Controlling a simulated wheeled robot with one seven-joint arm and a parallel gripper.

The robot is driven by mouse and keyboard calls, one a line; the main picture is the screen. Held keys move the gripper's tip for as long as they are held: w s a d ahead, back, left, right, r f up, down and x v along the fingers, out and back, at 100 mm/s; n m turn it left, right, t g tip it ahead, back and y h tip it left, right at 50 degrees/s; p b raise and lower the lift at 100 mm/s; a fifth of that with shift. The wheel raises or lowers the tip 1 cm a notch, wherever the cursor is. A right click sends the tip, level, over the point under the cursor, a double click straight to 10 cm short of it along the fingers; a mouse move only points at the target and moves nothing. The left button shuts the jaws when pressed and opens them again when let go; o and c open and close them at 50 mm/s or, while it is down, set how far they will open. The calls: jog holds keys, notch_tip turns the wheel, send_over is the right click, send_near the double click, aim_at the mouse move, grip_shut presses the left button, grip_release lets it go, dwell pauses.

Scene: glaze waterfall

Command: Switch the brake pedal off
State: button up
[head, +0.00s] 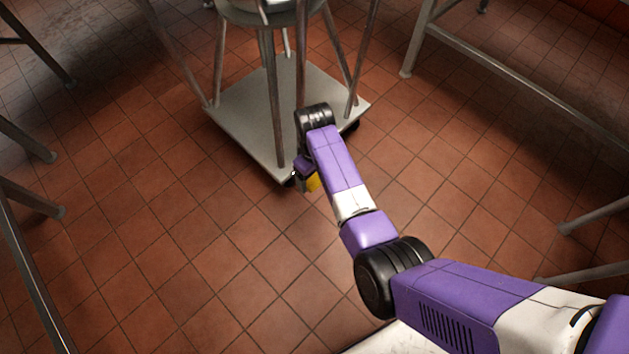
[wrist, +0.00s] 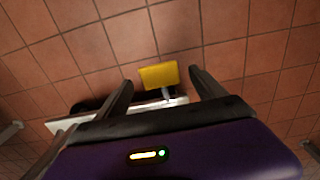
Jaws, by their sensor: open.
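The brake pedal is a yellow plate, seen in the head view (head: 313,183) at the near corner of a grey wheeled platform (head: 240,112), partly hidden by my arm. In the wrist view the pedal (wrist: 158,75) lies between and a little beyond my two dark fingers, with a short pale metal piece just below it. My gripper (wrist: 161,77) is open, with one finger on each side of the pedal and no clear contact. In the head view my gripper (head: 301,168) is low beside the platform corner, its fingers hard to make out.
Metal legs (head: 270,90) rise from the platform to a round top at the upper edge. A dark caster (head: 351,126) shows at its right corner. Metal table frames stand at the left (head: 35,135) and right (head: 490,65). The tiled floor (head: 190,260) in front is clear.

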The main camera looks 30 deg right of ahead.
jog(key=shift+f+b, duration=0.35)
jog(key=shift+f, duration=0.7)
jog(key=shift+r, duration=0.1)
grip_shut()
